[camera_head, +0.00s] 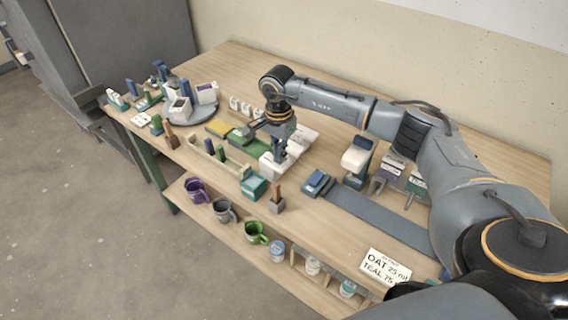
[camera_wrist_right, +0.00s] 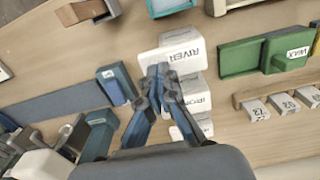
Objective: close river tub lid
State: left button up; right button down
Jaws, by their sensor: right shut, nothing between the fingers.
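The white river tub (camera_wrist_right: 183,57), with RIVER on its face, stands at the end of a row of white tubs. In the head view the white row (camera_head: 272,167) sits mid-table, partly hidden by my right gripper (camera_head: 279,158). In the wrist view my right gripper (camera_wrist_right: 160,72) has its blue fingertips together, empty, over or against the river tub's near side. I cannot tell whether they touch it. A white top piece (camera_wrist_right: 181,34) shows at the tub's far edge; how fully it covers the tub is unclear. My left gripper is not in view.
The IRON tub (camera_wrist_right: 197,93) stands close beside the river tub. A green WAX box (camera_wrist_right: 280,52) lies to the right in the wrist view. A teal box (camera_head: 253,187) and a brush holder (camera_head: 277,204) stand in front. A grey-blue strip (camera_head: 380,216) lies to the right.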

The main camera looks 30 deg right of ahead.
aim_at(282, 165)
notch_tip(282, 165, up, 7)
jog(key=s+p, duration=0.1)
jog(key=p, duration=0.3)
jog(key=shift+d, duration=0.2)
dwell(0.8)
